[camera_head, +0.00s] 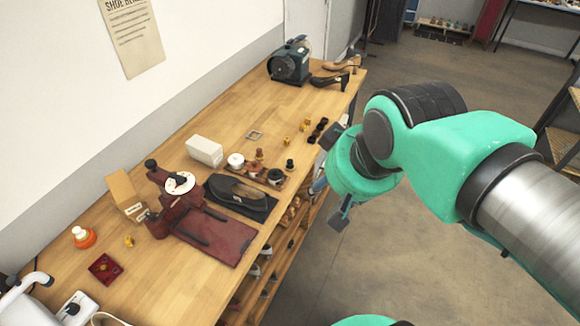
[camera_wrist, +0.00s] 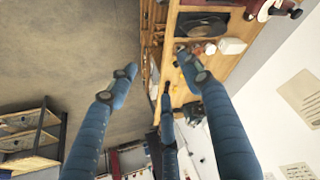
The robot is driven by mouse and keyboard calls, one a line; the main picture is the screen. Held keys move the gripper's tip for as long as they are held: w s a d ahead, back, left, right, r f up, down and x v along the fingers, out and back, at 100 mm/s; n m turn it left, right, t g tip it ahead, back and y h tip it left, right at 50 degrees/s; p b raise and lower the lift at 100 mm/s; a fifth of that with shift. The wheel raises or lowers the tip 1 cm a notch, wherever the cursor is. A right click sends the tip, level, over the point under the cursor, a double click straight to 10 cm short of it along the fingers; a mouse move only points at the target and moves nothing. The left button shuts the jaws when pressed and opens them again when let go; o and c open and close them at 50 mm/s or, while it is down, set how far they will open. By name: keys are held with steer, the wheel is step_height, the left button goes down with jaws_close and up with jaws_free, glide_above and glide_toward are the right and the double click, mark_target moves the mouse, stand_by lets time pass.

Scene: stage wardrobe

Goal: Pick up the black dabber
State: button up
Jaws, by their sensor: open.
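A small upright black-topped piece, which looks like the black dabber (camera_head: 290,164), stands near the right end of a low brown holder (camera_head: 275,181) by the front edge of the workbench. Other brown and white-topped pieces stand close to its left. My gripper (camera_head: 331,182) is open and empty, out over the aisle just right of the bench's front edge, apart from the dabber. In the wrist view my open gripper (camera_wrist: 157,75) shows its blue fingers spread, with nothing between them. I cannot make out the dabber surely in the wrist view.
The wooden workbench (camera_head: 180,280) holds a dark shoe on a black mat (camera_head: 240,204), a red press (camera_head: 178,205), a white box (camera_head: 205,151), small black cylinders (camera_head: 318,129), a dark green machine (camera_head: 290,62) and heeled shoes. The floor (camera_head: 400,260) right of the bench is clear.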

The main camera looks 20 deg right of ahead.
steer(key=w+d+g, duration=0.1)
steer(key=w+g, duration=0.1)
steer(key=w, duration=1.1)
steer(key=g, duration=0.4)
glide_above(290, 160)
step_height(290, 160, down, 27)
steer(key=shift+f, duration=0.1)
steer(key=shift+s+f+b, duration=0.1)
steer(key=shift+f+b, duration=0.65)
steer(key=shift+f, duration=3.55)
